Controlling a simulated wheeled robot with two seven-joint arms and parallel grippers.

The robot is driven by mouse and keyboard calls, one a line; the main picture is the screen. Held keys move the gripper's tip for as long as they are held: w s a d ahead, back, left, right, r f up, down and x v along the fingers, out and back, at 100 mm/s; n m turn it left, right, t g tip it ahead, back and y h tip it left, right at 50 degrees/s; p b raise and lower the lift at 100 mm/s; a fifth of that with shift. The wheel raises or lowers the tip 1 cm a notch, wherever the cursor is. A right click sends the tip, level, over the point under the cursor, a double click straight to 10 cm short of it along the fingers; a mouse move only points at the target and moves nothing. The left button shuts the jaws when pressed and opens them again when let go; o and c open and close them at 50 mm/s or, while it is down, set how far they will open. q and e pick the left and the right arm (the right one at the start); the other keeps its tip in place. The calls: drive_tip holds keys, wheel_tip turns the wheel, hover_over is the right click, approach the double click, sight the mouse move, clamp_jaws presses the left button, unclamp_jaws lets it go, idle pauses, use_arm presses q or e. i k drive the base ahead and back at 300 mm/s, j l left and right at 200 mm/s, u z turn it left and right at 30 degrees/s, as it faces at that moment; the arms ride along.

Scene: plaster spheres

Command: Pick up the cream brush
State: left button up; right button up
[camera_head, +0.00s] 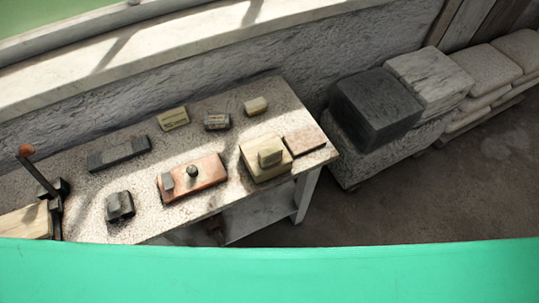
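Several small blocks lie on a speckled stone-topped table (150,198). No item shows clear bristles, so I cannot tell for sure which is the cream brush. A cream slab with a raised block on top (258,169) lies near the table's front right. A cream block with dark marks on its face (173,118) lies toward the back edge. A smaller plain cream block (256,105) lies at the back right. Neither of my grippers is in view.
A brownish flat block (304,140) sits right of the cream slab. An orange-red slab (194,178) with small pieces on it is to the left. Dark blocks (119,155) lie around. A tool with an orange knob (26,150) stands at left. Large stone blocks (375,108) are beyond the table.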

sight(253, 107)
drive_tip(key=l+u, duration=0.45)
drive_tip(key=l, duration=0.15)
drive_tip(key=l+u, duration=0.4)
drive_tip(key=l, duration=0.2)
drive_tip(key=k, duration=0.05)
